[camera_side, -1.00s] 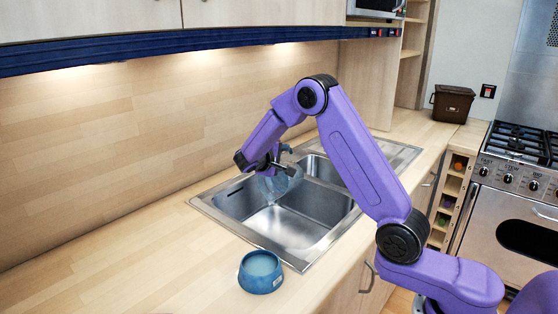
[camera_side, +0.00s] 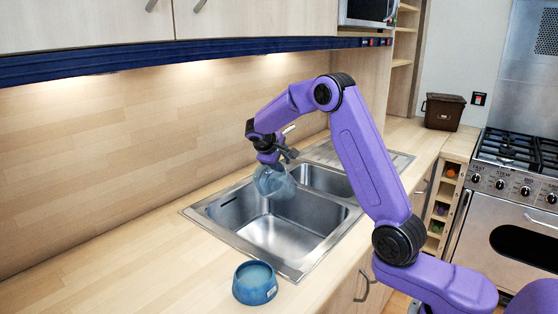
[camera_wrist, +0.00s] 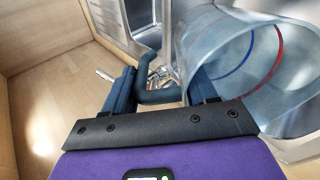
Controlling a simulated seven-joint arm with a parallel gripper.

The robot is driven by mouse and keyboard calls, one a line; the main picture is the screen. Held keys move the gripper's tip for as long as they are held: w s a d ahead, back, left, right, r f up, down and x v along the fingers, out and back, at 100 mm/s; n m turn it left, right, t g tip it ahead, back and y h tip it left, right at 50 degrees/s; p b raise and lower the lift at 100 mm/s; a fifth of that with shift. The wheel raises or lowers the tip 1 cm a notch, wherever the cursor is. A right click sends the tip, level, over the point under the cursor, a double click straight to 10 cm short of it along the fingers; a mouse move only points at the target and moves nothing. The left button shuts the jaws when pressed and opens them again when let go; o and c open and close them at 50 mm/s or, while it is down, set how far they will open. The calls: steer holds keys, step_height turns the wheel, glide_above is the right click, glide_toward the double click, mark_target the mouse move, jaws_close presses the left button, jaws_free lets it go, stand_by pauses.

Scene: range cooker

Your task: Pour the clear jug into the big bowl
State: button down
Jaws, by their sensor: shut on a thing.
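The clear jug (camera_side: 273,182) hangs over the sink, held by my gripper (camera_side: 276,153). In the wrist view the jug (camera_wrist: 235,60) shows its wide mouth, a blue line and a red line, and no clear liquid. My gripper (camera_wrist: 161,92) is shut on the jug's handle. The jug's exact tilt is hard to tell. The big blue bowl (camera_side: 255,292) stands upright on the counter in front of the sink, well below and apart from the jug. The bowl's inside looks pale blue; I cannot tell whether that is liquid. The bowl is not seen in the wrist view.
The double steel sink (camera_side: 225,243) lies under the jug. The wooden counter (camera_side: 110,270) is clear to the left of the bowl. A brown bin (camera_side: 443,112) stands at the back right, near the stove (camera_side: 515,180). Wall cupboards hang above.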

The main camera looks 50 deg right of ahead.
steer(key=shift+w+d+f+y, duration=0.15)
steer(key=shift+d+y, duration=0.45)
steer(key=shift+y, duration=0.3)
steer(key=shift+w+d+f+g+y, duration=0.1)
steer(key=shift+d+f+g+y, duration=0.2)
steer(key=shift+y, duration=0.4)
steer(key=shift+d+f+g+y, duration=0.2)
steer(key=shift+f+g+y, duration=0.1)
steer(key=shift+y, duration=0.4)
steer(key=shift+d+g+y, duration=0.15)
steer(key=shift+g+y, duration=0.15)
steer(key=shift+y, duration=1.1)
steer(key=shift+a+f+y, duration=0.15)
steer(key=shift+a+y, duration=0.1)
steer(key=shift+y, duration=0.75)
